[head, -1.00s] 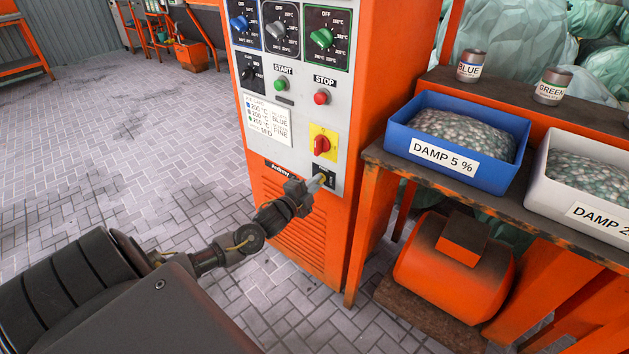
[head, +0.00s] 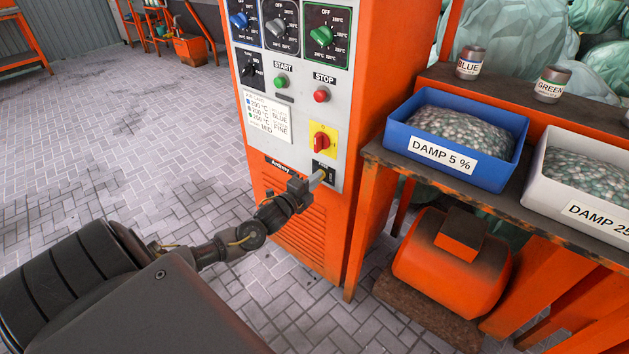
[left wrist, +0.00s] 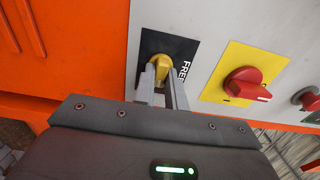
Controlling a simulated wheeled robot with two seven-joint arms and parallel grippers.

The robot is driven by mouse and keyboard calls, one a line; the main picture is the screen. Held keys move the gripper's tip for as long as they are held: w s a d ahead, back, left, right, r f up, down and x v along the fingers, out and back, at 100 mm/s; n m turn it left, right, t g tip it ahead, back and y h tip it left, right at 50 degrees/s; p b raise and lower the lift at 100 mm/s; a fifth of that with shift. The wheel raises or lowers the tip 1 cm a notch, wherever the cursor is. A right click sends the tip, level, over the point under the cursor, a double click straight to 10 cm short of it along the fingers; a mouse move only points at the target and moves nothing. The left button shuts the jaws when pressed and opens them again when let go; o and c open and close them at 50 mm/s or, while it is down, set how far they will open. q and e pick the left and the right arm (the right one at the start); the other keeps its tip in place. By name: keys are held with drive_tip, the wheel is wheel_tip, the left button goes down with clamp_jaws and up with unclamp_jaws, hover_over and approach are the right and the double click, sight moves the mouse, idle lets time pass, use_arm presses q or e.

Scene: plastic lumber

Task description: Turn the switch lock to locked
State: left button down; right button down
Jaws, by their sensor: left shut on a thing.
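The switch lock (left wrist: 158,62) is a yellow knob on a black plate at the lower right of the cabinet's grey panel. In the left wrist view part of a white label beginning "FRE" shows on its plate; the rest is hidden. My left gripper (left wrist: 163,84) is shut on the knob, a finger on each side of it. In the head view the left gripper (head: 317,179) reaches the black plate (head: 325,173) from the left, and its fingers cover part of the knob. My right gripper is not in view.
A red rotary switch on a yellow plate (head: 321,141) sits just above the lock. START (head: 280,82) and STOP (head: 321,95) buttons are higher up. An orange bench with a blue bin (head: 457,140) stands close on the right.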

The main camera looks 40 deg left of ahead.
use_arm(q)
drive_tip(key=shift+w+a+r, duration=0.15)
drive_tip(key=shift+r, duration=0.2)
drive_tip(key=c, duration=1.4)
unclamp_jaws()
drive_tip(key=shift+r, duration=0.1)
drive_tip(key=shift+c, duration=0.2)
drive_tip(key=shift+s+f, duration=0.2)
drive_tip(key=shift+f, duration=0.1)
drive_tip(key=s, duration=1)
drive_tip(key=shift+s+d+r+p, duration=0.15)
drive_tip(key=shift+s+d+p, duration=0.1)
drive_tip(key=shift+s+p, duration=0.15)
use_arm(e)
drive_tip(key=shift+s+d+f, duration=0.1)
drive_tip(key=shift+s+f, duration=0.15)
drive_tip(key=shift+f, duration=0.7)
